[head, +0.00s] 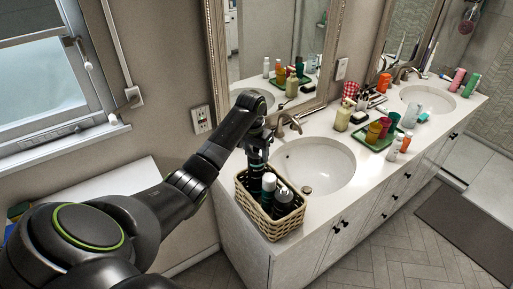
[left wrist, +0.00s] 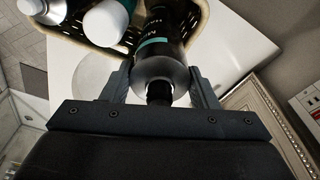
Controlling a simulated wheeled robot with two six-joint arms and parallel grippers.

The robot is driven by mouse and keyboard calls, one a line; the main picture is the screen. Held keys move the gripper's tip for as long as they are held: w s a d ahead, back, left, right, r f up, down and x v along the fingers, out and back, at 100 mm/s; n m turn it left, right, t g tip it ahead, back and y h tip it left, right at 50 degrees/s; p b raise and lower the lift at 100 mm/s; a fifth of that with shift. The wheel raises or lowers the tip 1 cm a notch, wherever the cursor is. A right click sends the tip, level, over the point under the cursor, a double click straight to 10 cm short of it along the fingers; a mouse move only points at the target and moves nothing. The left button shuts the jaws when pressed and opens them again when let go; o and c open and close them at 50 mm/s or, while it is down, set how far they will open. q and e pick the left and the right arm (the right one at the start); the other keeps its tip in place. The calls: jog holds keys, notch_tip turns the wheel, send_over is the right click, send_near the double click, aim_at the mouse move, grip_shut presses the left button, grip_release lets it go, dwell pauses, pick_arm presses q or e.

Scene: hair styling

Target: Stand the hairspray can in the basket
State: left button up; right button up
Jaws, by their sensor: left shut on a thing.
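My left gripper (head: 258,138) is shut on a black can with a teal band (left wrist: 160,50), which I take to be the hairspray can. The fingers close on it from both sides near its narrow black top, also seen in the left wrist view (left wrist: 163,88). The can looks roughly upright in the head view, with its lower part inside the back of the wicker basket (head: 268,222). Its base is hidden, so I cannot tell whether it touches the basket floor. My right gripper is not in view.
The basket also holds a white-capped teal bottle (head: 269,182) and a dark can with a grey top (head: 284,196), in front of the held can. The basket stands at the counter's near end. A sink (head: 318,160) lies to its right, and a green tray (head: 372,142) beyond.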

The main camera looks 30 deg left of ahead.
pick_arm(q)
jog(key=shift+w+f, duration=0.1)
jog(key=shift+f, duration=0.75)
dwell(0.3)
jog(key=o, duration=1.7)
jog(key=shift+f, duration=0.1)
jog(key=shift+r+p, duration=0.55)
jog(key=shift+r, duration=4.5)
jog(key=shift+f, duration=0.1)
